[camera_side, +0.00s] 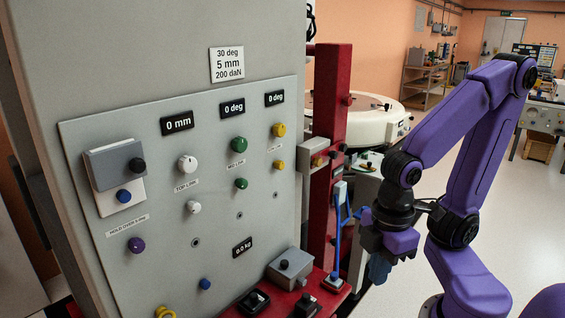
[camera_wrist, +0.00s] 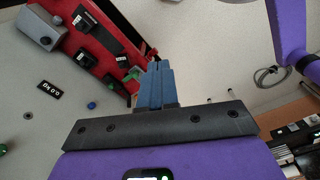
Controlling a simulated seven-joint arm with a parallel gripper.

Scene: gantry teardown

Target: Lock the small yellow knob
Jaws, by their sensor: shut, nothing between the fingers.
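The small yellow knob (camera_side: 279,165) is on the right side of the grey panel, below a larger yellow knob (camera_side: 279,130). I cannot tell from its look whether it is locked. My gripper (camera_side: 378,274), with blue fingers, hangs to the right of the panel and the red post, lower than the small yellow knob and well apart from it. In the wrist view my gripper's fingers (camera_wrist: 157,68) are together and hold nothing. Neither yellow knob shows in the wrist view.
A red post (camera_side: 333,110) stands between the panel and my gripper. A red ledge (camera_side: 310,298) carries a grey box (camera_side: 291,267) and black switches. Green knobs (camera_side: 238,144) sit left of the yellow ones. The floor at right looks clear.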

